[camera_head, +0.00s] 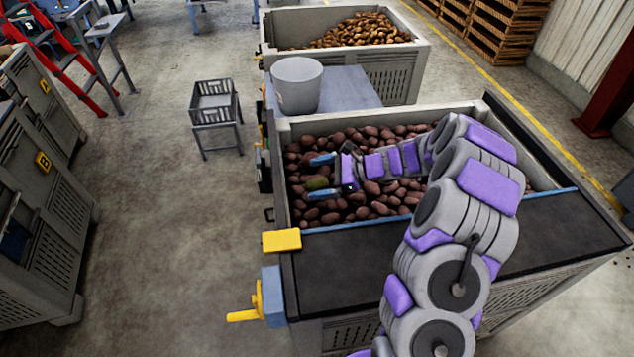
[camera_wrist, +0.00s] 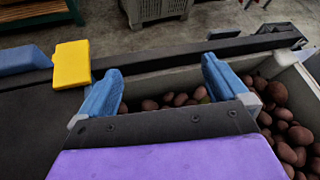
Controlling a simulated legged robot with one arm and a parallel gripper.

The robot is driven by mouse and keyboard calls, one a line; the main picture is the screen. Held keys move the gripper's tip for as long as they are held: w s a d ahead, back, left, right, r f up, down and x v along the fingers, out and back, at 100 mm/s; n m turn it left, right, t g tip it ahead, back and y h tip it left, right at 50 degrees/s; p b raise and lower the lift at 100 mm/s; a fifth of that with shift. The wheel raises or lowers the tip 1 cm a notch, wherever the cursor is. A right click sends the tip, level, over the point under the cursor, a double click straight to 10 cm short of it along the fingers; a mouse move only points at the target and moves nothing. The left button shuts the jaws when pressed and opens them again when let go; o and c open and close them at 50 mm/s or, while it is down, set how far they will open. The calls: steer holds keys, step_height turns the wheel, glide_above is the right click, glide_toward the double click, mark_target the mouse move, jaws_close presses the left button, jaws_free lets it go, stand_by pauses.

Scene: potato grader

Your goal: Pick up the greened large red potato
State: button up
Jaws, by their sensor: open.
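The greened red potato (camera_head: 317,183) lies on top of the heap of red potatoes in the near grey crate (camera_head: 283,133), near its left side. It shows a green skin among the dark red ones. My gripper (camera_head: 312,178) is open, with one blue finger on the far side of the green potato and one on the near side in the head view. I cannot tell its height above the heap or whether it touches. In the wrist view the open blue fingers (camera_wrist: 163,75) show, but my gripper's body hides most of what lies between them.
A black conveyor belt (camera_head: 350,275) with a blue edge runs along the crate's near side. A yellow block (camera_head: 282,240) sits at its left corner. A white bucket (camera_head: 297,85) stands behind, before a far crate (camera_head: 420,62) of brown potatoes. The floor at left is clear around a basket stand (camera_head: 213,112).

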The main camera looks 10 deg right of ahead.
steer(key=w+d+f+m+t, duration=0.3)
steer(key=w+d+f+m, duration=0.1)
steer(key=d+f, duration=0.25)
steer(key=m+t+h, duration=0.1)
steer(key=m+h, duration=0.1)
steer(key=m, duration=0.1)
glide_toward(325, 181)
steer(key=v, duration=0.2)
steer(key=shift+s+p, duration=0.35)
steer(key=shift+p, duration=0.05)
steer(key=shift+w+f+t, duration=0.1)
steer(key=shift+f+t, duration=0.1)
steer(key=shift+t, duration=0.1)
steer(key=b+x, duration=0.2)
steer(key=x, duration=0.9)
steer(key=shift+w+a+f, duration=0.1)
steer(key=shift+w+a, duration=0.1)
steer(key=shift+a, duration=0.1)
steer(key=shift+s+a+b+x, duration=0.15)
steer(key=shift+b+x, duration=0.3)
steer(key=shift+x, duration=0.95)
steer(key=shift+s+a+b+x, duration=0.15)
steer(key=shift+b+x, duration=0.25)
steer(key=shift+x, duration=0.95)
steer(key=shift+d, duration=0.1)
steer(key=c, duration=1.1)
